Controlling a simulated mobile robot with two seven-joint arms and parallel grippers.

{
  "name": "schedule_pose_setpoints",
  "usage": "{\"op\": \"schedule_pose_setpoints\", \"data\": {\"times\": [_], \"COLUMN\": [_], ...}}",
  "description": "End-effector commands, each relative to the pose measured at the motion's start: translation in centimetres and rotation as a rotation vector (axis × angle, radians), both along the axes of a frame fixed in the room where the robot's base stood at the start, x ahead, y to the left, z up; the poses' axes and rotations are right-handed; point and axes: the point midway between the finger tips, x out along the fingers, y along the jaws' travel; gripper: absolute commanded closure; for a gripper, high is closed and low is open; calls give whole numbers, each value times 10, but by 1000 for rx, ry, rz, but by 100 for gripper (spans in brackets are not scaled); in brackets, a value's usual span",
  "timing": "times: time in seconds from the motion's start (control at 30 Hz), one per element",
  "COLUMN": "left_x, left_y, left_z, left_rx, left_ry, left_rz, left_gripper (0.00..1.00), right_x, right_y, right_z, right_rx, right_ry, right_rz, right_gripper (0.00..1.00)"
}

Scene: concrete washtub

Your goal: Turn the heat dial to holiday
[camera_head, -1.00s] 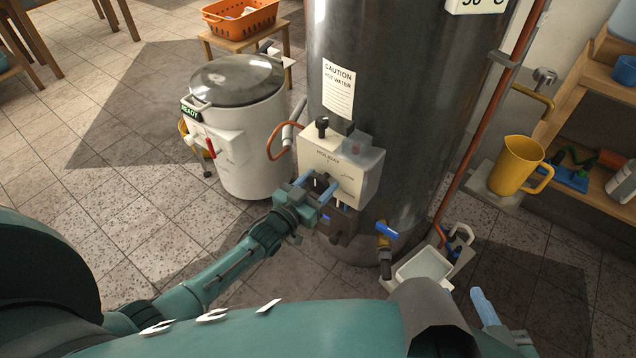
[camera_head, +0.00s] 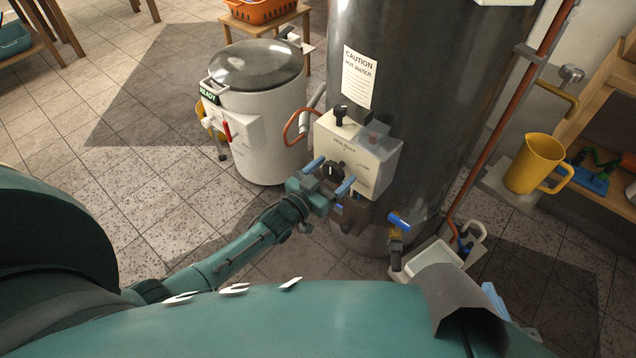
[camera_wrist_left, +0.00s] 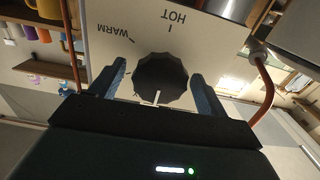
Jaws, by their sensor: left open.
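The heat dial (camera_head: 336,170) is a dark, faceted knob on the cream control box (camera_head: 382,160) of the tall metal tank. It also shows in the left wrist view (camera_wrist_left: 160,78), its white pointer toward the bottom of the picture, away from the upside-down HOT mark. A WARM mark is at upper left there. The holiday label (camera_head: 343,143) is on the upper box face in the head view. My left gripper (camera_head: 330,175) is open, one blue finger on each side of the dial; contact cannot be told. A pale blue part of my right gripper (camera_head: 493,298) shows at lower right.
A black knob (camera_head: 341,113) stands on top of the box. A blue-handled tap (camera_head: 400,221) and a white basin (camera_head: 434,254) are below right. A white lidded boiler (camera_head: 258,140) stands left. A yellow jug (camera_head: 533,163) is at right. The floor at left is clear.

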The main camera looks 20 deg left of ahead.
Motion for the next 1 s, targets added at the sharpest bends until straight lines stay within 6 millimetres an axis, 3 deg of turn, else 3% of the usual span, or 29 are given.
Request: {"op": "schedule_pose_setpoints", "data": {"times": [0.23,0.53,0.7,1.0], "left_x": [-46,-102,-116,-118], "left_y": [17,37,42,43], "left_z": [1,0,0,0], "left_rx": [2,0,0,0], "left_ry": [6,4,1,1], "left_rz": [0,1,1,0], "left_gripper": [24,24,24,24], "right_x": [1,-6,-6,-2], "right_y": [-3,-9,-8,-5], "right_z": [18,23,16,17], "right_rx": [27,47,46,49], "right_ry": [-15,2,24,18], "right_rz": [-16,-40,-40,-33], "right_gripper": [64,64,64,64]}}
